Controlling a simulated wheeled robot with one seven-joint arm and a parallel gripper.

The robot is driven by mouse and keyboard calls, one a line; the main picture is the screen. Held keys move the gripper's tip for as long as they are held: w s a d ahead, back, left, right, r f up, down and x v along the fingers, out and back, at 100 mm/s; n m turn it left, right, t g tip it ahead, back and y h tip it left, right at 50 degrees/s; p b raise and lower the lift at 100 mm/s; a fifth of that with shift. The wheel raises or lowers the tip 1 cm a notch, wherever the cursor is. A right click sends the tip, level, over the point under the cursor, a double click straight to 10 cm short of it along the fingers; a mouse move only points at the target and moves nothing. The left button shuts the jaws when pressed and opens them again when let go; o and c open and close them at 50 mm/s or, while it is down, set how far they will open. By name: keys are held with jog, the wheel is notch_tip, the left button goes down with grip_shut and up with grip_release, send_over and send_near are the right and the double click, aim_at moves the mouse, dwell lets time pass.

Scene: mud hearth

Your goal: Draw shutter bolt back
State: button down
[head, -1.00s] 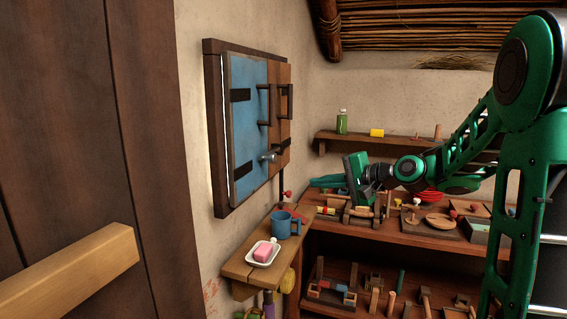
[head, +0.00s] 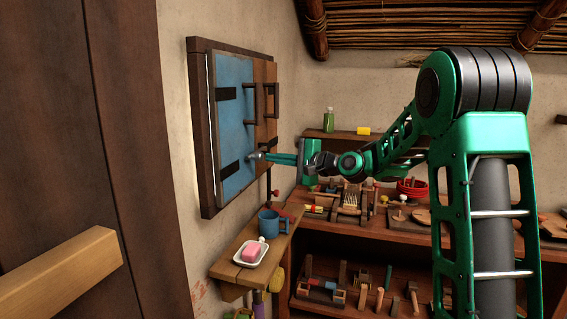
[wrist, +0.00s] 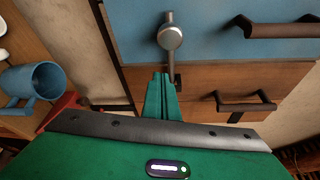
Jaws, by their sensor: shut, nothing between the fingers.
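The wall shutter has a blue leaf (head: 232,125) and a brown wooden leaf (head: 264,128) in a dark frame. The bolt (head: 256,154) shows as a grey round knob low on the blue leaf near the seam. In the wrist view the bolt's knob (wrist: 170,37) sits on a short rod that runs towards the brown leaf (wrist: 200,88). My gripper (head: 270,157) is shut and empty, its fingers pointing at the shutter. In the wrist view its green fingertips (wrist: 161,78) are just below the knob, beside the rod. I cannot tell whether they touch.
A shelf (head: 225,269) below the shutter holds a blue mug (head: 269,224) and a soap dish (head: 241,256). A workbench with several toys and tools stands behind my arm. Dark pull handles (head: 271,101) stick out from the shutter above the bolt. A large door (head: 90,130) fills the left.

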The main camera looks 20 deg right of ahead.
jog(key=s, duration=0.1)
jog(key=s+a, duration=0.1)
jog(key=s+r, duration=0.1)
jog(key=shift+s+a, duration=0.1)
jog(key=shift+a, duration=0.3)
jog(key=s+a, duration=0.4)
jog(key=s, duration=0.1)
dwell(0.4)
